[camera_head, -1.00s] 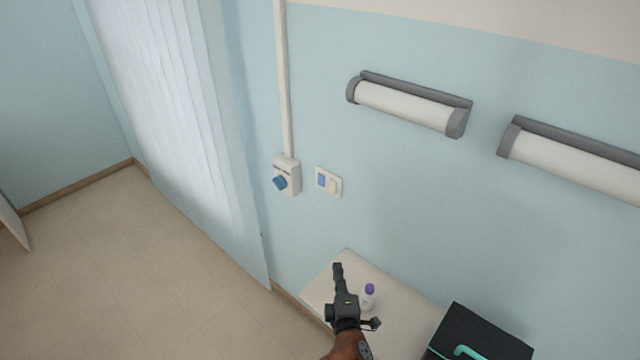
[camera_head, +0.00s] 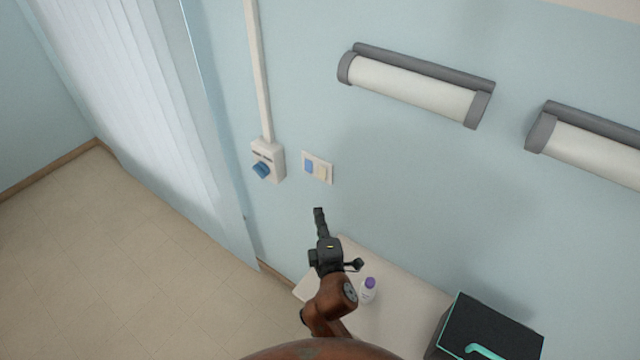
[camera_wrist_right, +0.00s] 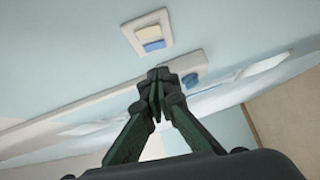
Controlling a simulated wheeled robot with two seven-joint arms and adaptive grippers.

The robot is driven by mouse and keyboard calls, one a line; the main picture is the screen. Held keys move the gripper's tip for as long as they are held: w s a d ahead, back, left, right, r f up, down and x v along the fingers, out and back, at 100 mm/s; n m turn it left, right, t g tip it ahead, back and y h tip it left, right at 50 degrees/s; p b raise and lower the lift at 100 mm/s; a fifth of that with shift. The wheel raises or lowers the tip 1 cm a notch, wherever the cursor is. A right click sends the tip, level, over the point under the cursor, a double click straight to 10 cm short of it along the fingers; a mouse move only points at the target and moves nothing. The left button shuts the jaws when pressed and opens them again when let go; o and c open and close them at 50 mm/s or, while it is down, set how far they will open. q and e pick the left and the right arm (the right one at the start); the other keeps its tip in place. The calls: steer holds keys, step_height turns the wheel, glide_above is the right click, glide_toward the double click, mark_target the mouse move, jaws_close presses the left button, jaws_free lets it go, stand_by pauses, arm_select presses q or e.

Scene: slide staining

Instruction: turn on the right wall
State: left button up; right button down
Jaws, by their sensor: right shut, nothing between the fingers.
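A wall switch plate (camera_head: 328,181) with a blue rocker (camera_head: 309,166) and a cream rocker (camera_head: 321,171) is on the light blue wall. My right gripper (camera_head: 318,211) is shut and empty, a little below the plate in the head view and apart from it as far as I can tell. In the right wrist view the plate (camera_wrist_right: 137,28) shows beyond the shut fingertips (camera_wrist_right: 158,75), with its cream rocker (camera_wrist_right: 147,33) and blue rocker (camera_wrist_right: 155,46). Two wall lamps, one left (camera_head: 412,88) and one right (camera_head: 590,160), hang to the upper right. My left gripper is out of view.
A socket box (camera_head: 271,151) with a blue plug (camera_head: 261,170) sits left of the plate, under a vertical conduit (camera_head: 258,75). A pale tabletop (camera_head: 398,320) below holds a purple-capped bottle (camera_head: 368,290) and a black box (camera_head: 490,330). A curtain (camera_head: 130,90) hangs left.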

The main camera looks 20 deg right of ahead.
steer(key=w, duration=0.3)
steer(key=p, duration=0.2)
glide_toward(318, 176)
steer(key=w+a, duration=0.1)
steer(key=a, duration=0.2)
steer(key=w+d, duration=0.2)
steer(key=w, duration=0.1)
steer(key=w+d+p, duration=0.1)
steer(key=shift+w+d+f, duration=0.25)
steer(key=shift+w+d, duration=0.15)
steer(key=shift+s, duration=0.1)
steer(key=b, duration=0.2)
steer(key=shift+w+d+f+n+b, duration=0.2)
steer(key=shift+f+n+b, duration=0.1)
steer(key=shift+f, duration=0.1)
steer(key=shift+r+p, duration=0.35)
steer(key=shift+p, duration=0.05)
steer(key=shift+s+a+f, duration=0.1)
steer(key=shift+s+a, duration=0.05)
steer(key=shift+a, duration=0.15)
arm_select(q)
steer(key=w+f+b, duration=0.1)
steer(key=b, duration=0.2)
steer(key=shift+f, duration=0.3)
arm_select(e)
steer(key=s+a+f, duration=0.1)
steer(key=s+a, duration=0.2)
steer(key=s, duration=0.9)
steer(key=shift+a, duration=0.3)
